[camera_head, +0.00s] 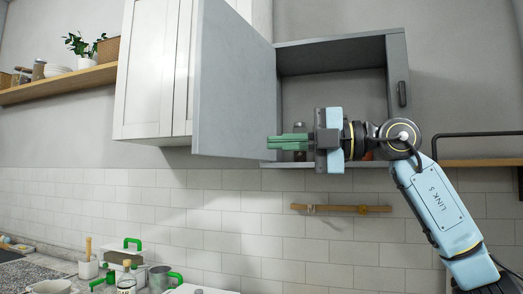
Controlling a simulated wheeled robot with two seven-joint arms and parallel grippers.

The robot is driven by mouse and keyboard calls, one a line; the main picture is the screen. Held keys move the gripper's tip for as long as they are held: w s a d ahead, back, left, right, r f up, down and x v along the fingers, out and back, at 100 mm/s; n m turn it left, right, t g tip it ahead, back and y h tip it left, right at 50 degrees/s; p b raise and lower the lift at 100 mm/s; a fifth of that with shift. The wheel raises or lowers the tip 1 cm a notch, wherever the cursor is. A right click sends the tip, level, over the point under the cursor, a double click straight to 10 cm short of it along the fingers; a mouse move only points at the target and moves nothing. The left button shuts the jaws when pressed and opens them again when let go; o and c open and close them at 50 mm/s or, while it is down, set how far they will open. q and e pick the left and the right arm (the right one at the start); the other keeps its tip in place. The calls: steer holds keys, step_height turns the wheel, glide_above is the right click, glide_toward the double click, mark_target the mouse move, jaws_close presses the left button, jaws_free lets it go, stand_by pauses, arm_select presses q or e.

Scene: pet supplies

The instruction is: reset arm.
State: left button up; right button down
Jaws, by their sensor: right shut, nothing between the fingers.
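My right arm comes in from the lower right. Its gripper (270,142) points left, shut and empty, with green fingers in front of the open grey wall cabinet (335,55). The cabinet's grey door (236,85) stands swung out to the left, and the fingertips are close to its lower right edge; I cannot tell if they touch. A small jar (299,128) shows inside the cabinet behind the gripper, partly hidden. An orange-red item beside it is mostly hidden by my wrist. My left gripper is not in view.
A white cabinet (153,70) hangs to the left, next to a wooden shelf (60,83). A wooden rail (340,208) is on the tiled wall below. Bottles, a metal mug (159,279) and green-handled containers stand on the counter at lower left. A black bracket and shelf (480,163) are at right.

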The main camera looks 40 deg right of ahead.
steer(key=shift+s+d, duration=0.1)
steer(key=shift+s, duration=0.2)
